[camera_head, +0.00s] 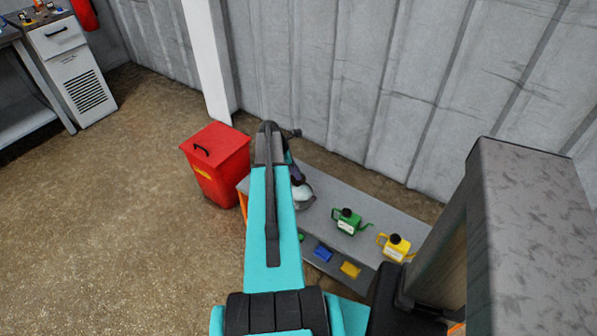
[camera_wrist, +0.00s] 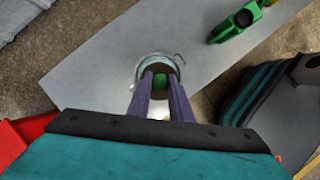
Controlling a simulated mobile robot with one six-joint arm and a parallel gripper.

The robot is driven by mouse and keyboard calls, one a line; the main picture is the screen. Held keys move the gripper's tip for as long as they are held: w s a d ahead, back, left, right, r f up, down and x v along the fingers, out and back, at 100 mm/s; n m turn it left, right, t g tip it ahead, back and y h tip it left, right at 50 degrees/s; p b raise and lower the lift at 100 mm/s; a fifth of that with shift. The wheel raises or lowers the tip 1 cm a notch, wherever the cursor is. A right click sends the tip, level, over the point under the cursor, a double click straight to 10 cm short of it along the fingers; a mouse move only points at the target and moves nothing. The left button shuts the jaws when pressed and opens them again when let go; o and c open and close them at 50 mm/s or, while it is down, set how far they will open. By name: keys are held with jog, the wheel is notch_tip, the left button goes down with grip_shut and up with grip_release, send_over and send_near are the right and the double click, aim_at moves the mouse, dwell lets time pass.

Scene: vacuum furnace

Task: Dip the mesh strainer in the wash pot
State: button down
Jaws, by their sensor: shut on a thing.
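My gripper (camera_wrist: 161,82) points down over the grey bench, with its two purple fingers shut on a small green piece, which I take to be the handle of the mesh strainer (camera_wrist: 160,81). The strainer's mesh is hidden by the fingers or too small to make out. Directly below and around the fingertips is a round, shiny metal rim, seemingly the wash pot (camera_wrist: 156,61), with a small wire-like handle at its right. In the head view the pot (camera_head: 304,201) shows as a pale round shape beside my gripper (camera_head: 297,180). Whether the strainer is inside the pot I cannot tell.
The grey bench (camera_head: 322,212) stands along the corrugated wall. A green can (camera_head: 347,222) and a yellow can (camera_head: 396,247) stand right of the pot. Blue and yellow items lie on the lower shelf. A red bin (camera_head: 218,165) stands close at the bench's left end.

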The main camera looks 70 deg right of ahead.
jog(key=shift+s+d+f, duration=0.1)
jog(key=shift+s+d, duration=0.15)
jog(key=shift+s, duration=0.25)
jog(key=shift+f, duration=0.1)
jog(key=shift+f+b, duration=1.5)
jog(key=shift+f, duration=0.55)
jog(key=shift+f+b, duration=0.85)
jog(key=shift+f, duration=2.35)
jog(key=shift+r, duration=0.15)
dwell(0.6)
jog(key=shift+r+p, duration=2.95)
jog(key=shift+r, duration=1.7)
